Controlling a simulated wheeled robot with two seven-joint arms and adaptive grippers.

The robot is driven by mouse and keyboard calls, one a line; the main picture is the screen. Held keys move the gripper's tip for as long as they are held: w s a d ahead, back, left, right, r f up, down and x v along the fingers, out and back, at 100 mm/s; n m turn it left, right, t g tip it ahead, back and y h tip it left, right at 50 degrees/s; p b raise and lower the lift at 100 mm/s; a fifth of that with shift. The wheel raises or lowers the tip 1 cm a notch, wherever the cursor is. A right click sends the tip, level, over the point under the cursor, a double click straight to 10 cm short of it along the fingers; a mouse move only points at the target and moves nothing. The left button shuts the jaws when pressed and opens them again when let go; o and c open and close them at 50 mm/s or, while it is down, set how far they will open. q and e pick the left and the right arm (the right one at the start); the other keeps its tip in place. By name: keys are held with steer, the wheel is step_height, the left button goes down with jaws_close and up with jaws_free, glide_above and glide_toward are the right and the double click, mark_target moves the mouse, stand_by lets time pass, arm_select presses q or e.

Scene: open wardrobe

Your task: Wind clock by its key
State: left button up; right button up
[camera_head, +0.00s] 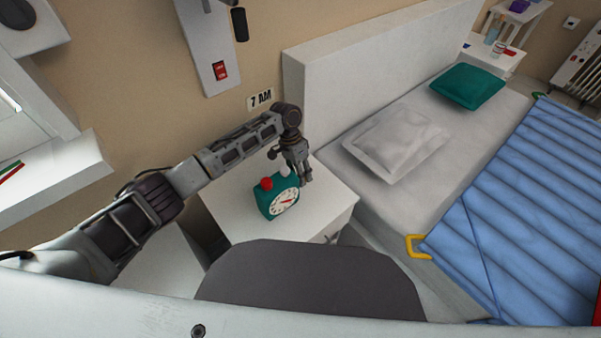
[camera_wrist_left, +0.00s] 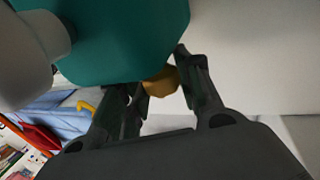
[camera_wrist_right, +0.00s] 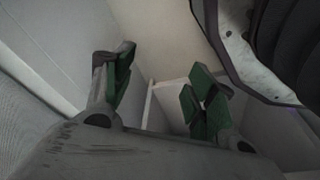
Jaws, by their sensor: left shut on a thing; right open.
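A green clock (camera_head: 279,197) with a white dial and a red knob on top stands upright on the white nightstand (camera_head: 237,222). Its green body (camera_wrist_left: 125,40) fills the top of the left wrist view. A yellow key (camera_wrist_left: 161,81) sits at its back, between the fingers of my left gripper (camera_wrist_left: 155,85), which is shut on it. In the head view my left gripper (camera_head: 300,172) is behind the clock, and the key is hidden there. My right gripper (camera_wrist_right: 160,85) is open and empty, seen only in its own wrist view, beside pale panels.
A bed with a white pillow (camera_head: 395,142), a green pillow (camera_head: 468,87) and a blue cover (camera_head: 530,180) stands to the right of the nightstand. A white shelf (camera_head: 50,185) juts in at left.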

arm_select(q)
steer(key=shift+g+h+p, duration=0.35)
steer(key=shift+g+h, duration=0.15)
steer(key=shift+w+a, duration=0.1)
arm_select(e)
steer(key=shift+s+d+f, duration=0.25)
steer(key=shift+s+f, duration=0.05)
steer(key=shift+f, duration=0.3)
steer(key=shift+s+d+f, duration=0.25)
steer(key=shift+f, duration=0.3)
arm_select(q)
steer(key=shift+f+g+h, duration=0.1)
steer(key=shift+g+h, duration=0.2)
steer(key=shift+w+a+f+g+h+b, duration=0.1)
steer(key=shift+w+g+h+b, duration=0.05)
steer(key=shift+g+h+b, duration=0.95)
steer(key=shift+b, duration=0.15)
arm_select(e)
step_height(320, 180, up, 6)
steer(key=w+a, duration=0.2)
steer(key=shift+a+r, duration=0.25)
steer(key=shift+a, duration=0.05)
